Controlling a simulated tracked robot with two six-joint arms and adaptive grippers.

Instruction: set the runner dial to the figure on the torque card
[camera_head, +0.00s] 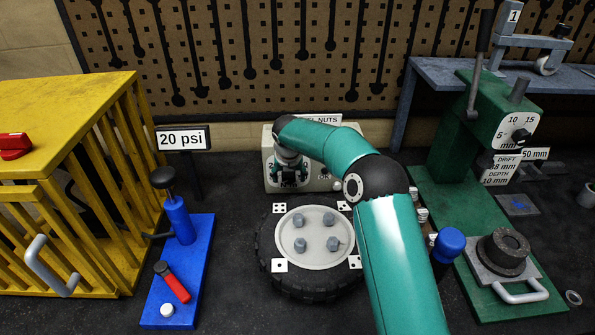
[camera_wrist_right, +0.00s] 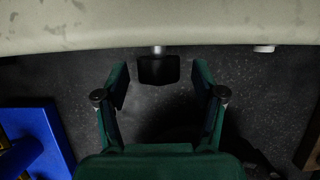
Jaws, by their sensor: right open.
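The pale runner box (camera_head: 268,145) stands behind the wheel, with dial figures and "N·m" partly showing on its front. My right gripper (camera_head: 291,178) is in front of that face and hides most of the dial. In the right wrist view the dark dial knob (camera_wrist_right: 158,70) sticks out of the box on a short shaft. My open right gripper (camera_wrist_right: 160,82) has one finger on each side of the knob, with gaps on both sides. A card ending in "EL NUTS" (camera_head: 322,119) shows above the box; my right arm hides the rest, including any figure. My left gripper is not in view.
The wheel (camera_head: 315,252) with several nuts lies in front of the box, under my right arm. A blue stand (camera_head: 180,262) and yellow cage (camera_head: 75,130) are left, with a "20 psi" sign (camera_head: 182,138). A green press (camera_head: 462,150) stands right.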

